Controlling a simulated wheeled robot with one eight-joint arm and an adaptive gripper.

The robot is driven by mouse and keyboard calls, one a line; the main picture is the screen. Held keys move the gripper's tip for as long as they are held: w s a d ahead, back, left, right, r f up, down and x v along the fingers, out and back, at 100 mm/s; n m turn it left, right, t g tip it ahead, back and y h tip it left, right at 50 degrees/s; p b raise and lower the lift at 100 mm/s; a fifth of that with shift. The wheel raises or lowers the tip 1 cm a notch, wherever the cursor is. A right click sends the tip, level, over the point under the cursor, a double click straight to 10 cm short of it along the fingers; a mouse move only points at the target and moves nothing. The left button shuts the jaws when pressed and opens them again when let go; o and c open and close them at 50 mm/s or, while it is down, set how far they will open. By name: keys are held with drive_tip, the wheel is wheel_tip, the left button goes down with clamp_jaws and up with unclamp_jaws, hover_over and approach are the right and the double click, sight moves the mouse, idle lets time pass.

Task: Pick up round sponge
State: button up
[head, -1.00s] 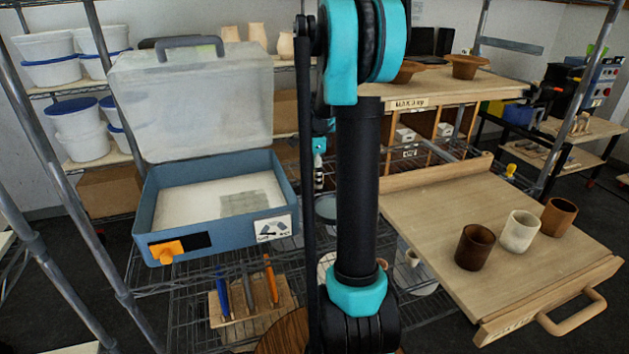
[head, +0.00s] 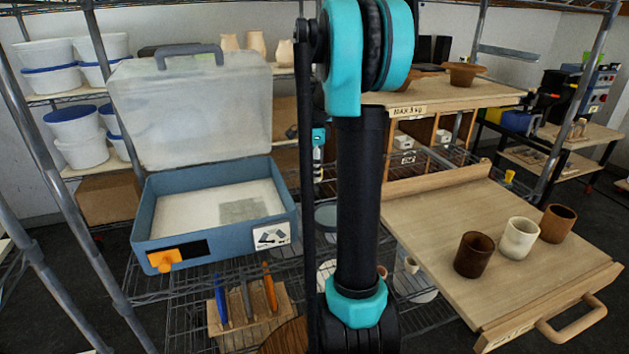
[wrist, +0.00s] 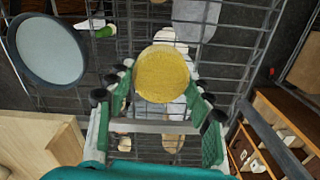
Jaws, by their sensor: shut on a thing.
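The round sponge (wrist: 162,72), a yellow disc, shows in the middle of the wrist view. My gripper (wrist: 160,90) has its green-padded fingers on both sides of it and is shut on it. The sponge is held up over wire shelving, with its round face toward the camera. In the head view my arm stands in front and hides most of the gripper; I cannot make out the sponge there.
An open blue case (head: 150,215) stands at left. A wooden tray (head: 430,225) with three cups (head: 519,238) is at right. A tool block (head: 250,325) stands at the front on the wire shelf. A round dark-rimmed dish (wrist: 50,50) lies left of my gripper.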

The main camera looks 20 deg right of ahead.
wheel_tip(320, 180, up, 15)
drive_tip(key=shift+f, duration=0.1)
idle(0.3)
drive_tip(key=o, duration=0.3)
drive_tip(key=c, duration=0.3)
